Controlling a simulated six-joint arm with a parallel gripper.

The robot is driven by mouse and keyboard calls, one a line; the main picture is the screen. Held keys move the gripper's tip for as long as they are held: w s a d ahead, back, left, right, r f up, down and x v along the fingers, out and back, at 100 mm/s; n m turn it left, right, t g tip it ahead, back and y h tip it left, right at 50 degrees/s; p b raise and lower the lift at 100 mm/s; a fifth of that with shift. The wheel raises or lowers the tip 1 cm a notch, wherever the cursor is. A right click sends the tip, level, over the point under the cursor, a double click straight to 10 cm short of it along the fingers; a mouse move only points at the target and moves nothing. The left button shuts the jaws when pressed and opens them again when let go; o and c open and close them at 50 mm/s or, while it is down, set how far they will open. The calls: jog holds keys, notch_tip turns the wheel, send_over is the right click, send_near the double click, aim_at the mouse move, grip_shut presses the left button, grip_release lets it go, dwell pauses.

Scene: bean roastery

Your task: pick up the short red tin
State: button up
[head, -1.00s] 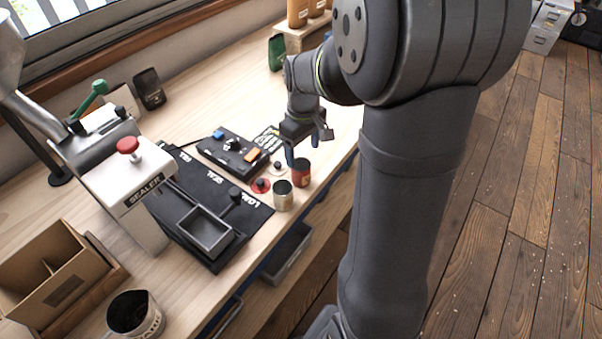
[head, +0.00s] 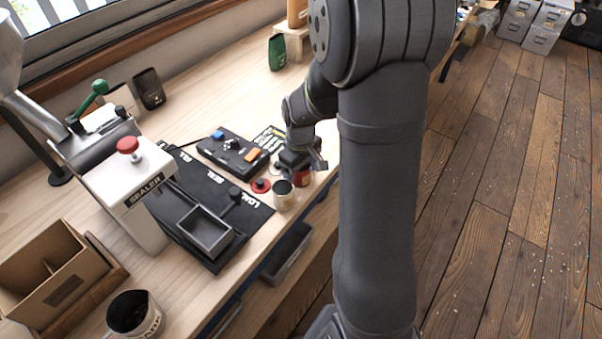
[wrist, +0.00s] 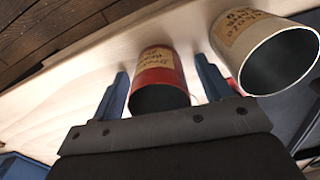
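The short red tin (wrist: 157,76) stands between the two blue fingers of my gripper (wrist: 160,92) in the wrist view. It is open-topped with a tan handwritten label. The fingers are open, one on each side, with a gap visible on both sides. In the head view the red tin (head: 305,178) is mostly hidden behind my gripper (head: 301,166), which is lowered over it near the bench's front edge. A cream-silver tin (head: 284,196) stands just left of it; in the wrist view this tin (wrist: 270,50) is close to the right finger.
A red lid (head: 261,186) lies left of the tins. A black control box (head: 233,152) sits behind them on the bench. The sealer (head: 135,185) and a black mat (head: 200,181) are further left. A grey bin (head: 287,254) is below the bench edge.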

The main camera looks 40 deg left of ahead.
jog(key=c, duration=1)
jog(key=shift+r, duration=0.15)
